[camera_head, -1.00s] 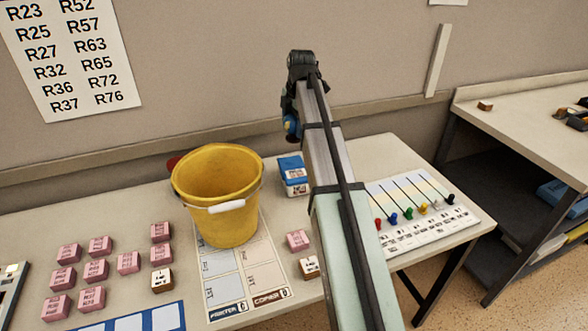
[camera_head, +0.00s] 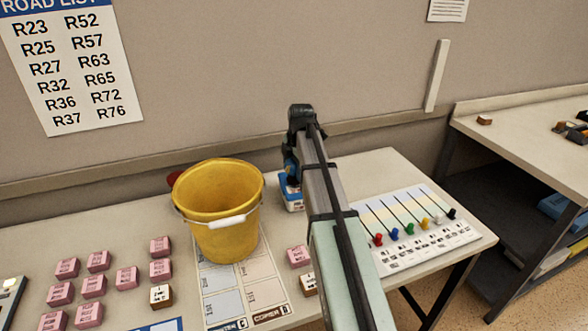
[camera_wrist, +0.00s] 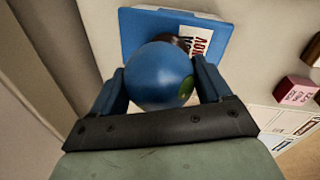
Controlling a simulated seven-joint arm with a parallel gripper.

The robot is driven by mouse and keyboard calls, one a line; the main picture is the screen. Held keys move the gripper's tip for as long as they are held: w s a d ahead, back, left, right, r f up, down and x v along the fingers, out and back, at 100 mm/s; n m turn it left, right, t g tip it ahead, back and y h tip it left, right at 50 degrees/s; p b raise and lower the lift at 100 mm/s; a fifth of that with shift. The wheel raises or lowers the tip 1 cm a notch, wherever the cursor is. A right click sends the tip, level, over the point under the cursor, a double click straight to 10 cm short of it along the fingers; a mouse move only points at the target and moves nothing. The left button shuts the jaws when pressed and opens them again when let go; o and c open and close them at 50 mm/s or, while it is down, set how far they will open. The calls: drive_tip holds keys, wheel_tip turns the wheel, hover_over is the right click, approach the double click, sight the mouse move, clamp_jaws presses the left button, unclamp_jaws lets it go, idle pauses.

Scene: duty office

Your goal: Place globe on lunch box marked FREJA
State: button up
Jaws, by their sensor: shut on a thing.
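The globe, a blue ball with a green patch, is in my gripper (camera_wrist: 160,82); in the wrist view the globe (camera_wrist: 152,78) sits between both fingers, a dark part showing beyond it. In the head view my gripper (camera_head: 291,172) is mostly hidden by my arm, low at the table's back edge. A blue lunch box (camera_head: 294,203) with a white label lies just below it. In the wrist view the lunch box (camera_wrist: 140,25) is beyond the globe. Its label is partly covered; the visible letters look like "AD", and I cannot read FREJA. I cannot tell whether globe and box touch.
A yellow bucket (camera_head: 222,240) stands left of the box on a printed sheet. A red thing (camera_head: 174,178) shows partly behind it. Pink blocks (camera_head: 126,277) lie at left. A board with coloured pegs (camera_head: 410,232) lies at right. The wall is close behind.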

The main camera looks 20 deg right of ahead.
drive_tip(key=shift+f, duration=0.55)
drive_tip(key=o, duration=1.1)
drive_tip(key=shift+f, duration=0.1)
drive_tip(key=r, duration=0.4)
drive_tip(key=s+r, duration=0.1)
drive_tip(key=r, duration=0.3)
drive_tip(key=s+r, duration=0.1)
drive_tip(key=r, duration=0.3)
drive_tip(key=shift+s+d, duration=0.15)
drive_tip(key=shift+d, duration=0.1)
